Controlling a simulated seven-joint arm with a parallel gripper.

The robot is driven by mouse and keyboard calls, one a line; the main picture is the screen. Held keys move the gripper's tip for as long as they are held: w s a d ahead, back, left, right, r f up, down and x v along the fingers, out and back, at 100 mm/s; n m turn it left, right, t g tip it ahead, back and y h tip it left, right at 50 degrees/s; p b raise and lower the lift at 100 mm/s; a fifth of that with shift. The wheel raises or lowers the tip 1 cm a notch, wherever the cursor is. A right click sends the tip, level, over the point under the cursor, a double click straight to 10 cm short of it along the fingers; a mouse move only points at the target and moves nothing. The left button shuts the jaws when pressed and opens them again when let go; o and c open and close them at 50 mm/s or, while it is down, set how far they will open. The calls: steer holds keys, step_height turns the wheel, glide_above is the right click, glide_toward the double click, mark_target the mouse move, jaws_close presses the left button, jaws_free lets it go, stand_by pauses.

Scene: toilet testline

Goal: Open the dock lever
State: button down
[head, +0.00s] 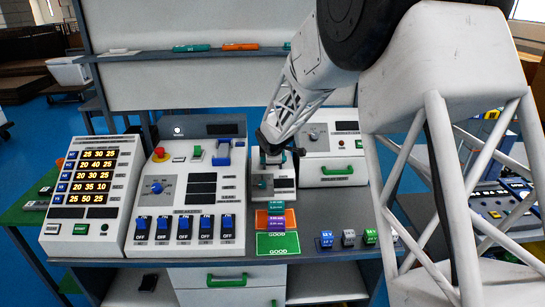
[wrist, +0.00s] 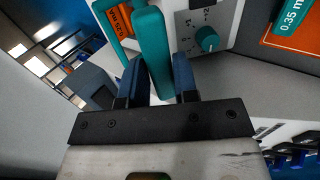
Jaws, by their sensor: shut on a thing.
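The dock (head: 284,184) is a small white and grey unit at the middle of the bench in the head view. Its teal lever (wrist: 152,45) runs up the middle of the wrist view. My gripper (wrist: 158,82) has its two blue fingers on either side of the lever and is shut on it. In the head view my gripper (head: 275,151) is at the top of the dock, and it hides much of the lever.
The breaker panel (head: 190,195) with several blue switches stands left of the dock. A box with a green handle (head: 337,170) stands right of it. Orange and green cards (head: 278,244) and several small cubes (head: 348,237) lie in front. My arm covers the right side.

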steer(key=shift+s+f, duration=0.3)
steer(key=shift+f, duration=0.35)
steer(key=c, duration=1)
jaws_free()
steer(key=shift+o, duration=0.2)
steer(key=shift+w+r, duration=0.1)
steer(key=shift+r, duration=0.1)
steer(key=shift+r, duration=0.15)
steer(key=shift+r, duration=0.1)
steer(key=v, duration=0.7)
steer(key=shift+r, duration=0.15)
steer(key=shift+s, duration=0.25)
